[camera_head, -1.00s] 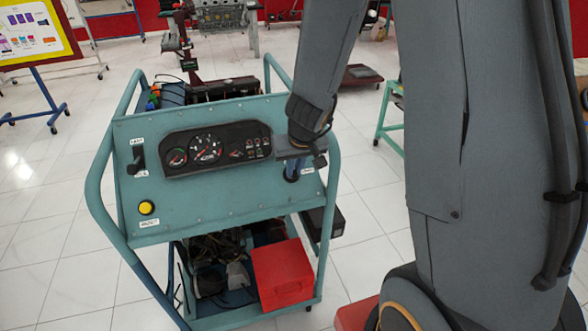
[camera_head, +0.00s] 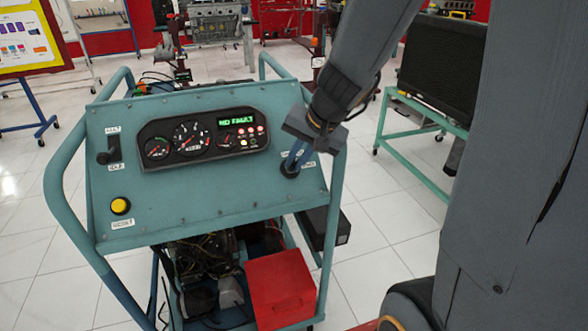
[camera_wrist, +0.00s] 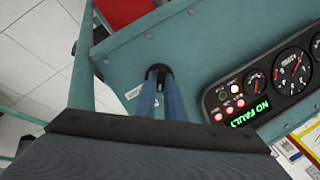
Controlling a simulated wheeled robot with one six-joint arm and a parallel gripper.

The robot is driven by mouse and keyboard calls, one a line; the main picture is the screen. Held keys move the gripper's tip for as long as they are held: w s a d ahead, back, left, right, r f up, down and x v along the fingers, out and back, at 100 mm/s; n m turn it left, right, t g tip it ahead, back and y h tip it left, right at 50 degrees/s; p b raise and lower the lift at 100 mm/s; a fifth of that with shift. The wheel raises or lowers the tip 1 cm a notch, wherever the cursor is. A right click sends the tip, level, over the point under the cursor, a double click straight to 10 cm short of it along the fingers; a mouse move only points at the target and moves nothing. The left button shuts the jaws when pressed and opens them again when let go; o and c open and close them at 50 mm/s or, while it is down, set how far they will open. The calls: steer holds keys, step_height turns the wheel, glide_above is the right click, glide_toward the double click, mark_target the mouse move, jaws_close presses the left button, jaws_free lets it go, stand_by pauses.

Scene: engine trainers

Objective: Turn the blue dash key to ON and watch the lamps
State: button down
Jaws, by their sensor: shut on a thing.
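The teal panel (camera_head: 210,190) carries a black gauge cluster (camera_head: 180,160). A green display (camera_head: 237,121) reads "NO FAULT". Several red lamps (camera_head: 260,130) and a pale yellow lamp (camera_head: 243,143) glow beside it; the lamps also show in the wrist view (camera_wrist: 229,110). My gripper (camera_head: 291,166) is at the black key switch (camera_head: 289,172) on the panel's right side. In the wrist view, two blue prongs of my gripper (camera_wrist: 159,82) close in on the black switch ring (camera_wrist: 155,69). The key between them is mostly hidden, so its exact angle is unclear.
A black lever (camera_head: 110,150) and a yellow button (camera_head: 120,206) are on the panel's left. Teal tube rails (camera_head: 75,165) frame the panel. A red box (camera_head: 280,287) sits on the shelf below. A green stand (camera_head: 415,130) with a black radiator-like block (camera_head: 440,67) stands behind at right.

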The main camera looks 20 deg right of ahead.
steer(key=shift+s+f+m+b, duration=0.1)
steer(key=shift+f+m+b, duration=0.15)
steer(key=shift+m+b, duration=0.3)
steer(key=c, duration=1.8)
jaws_free()
steer(key=shift+a, duration=0.1)
steer(key=shift+c, duration=0.2)
steer(key=shift+r, duration=0.1)
steer(key=shift+s+d+r, duration=0.1)
steer(key=shift+d+r, duration=0.15)
steer(key=shift+r, duration=0.25)
steer(key=p+v, duration=0.1)
steer(key=v, duration=0.5)
steer(key=shift+s+d+r, duration=0.2)
steer(key=shift+s, duration=0.15)
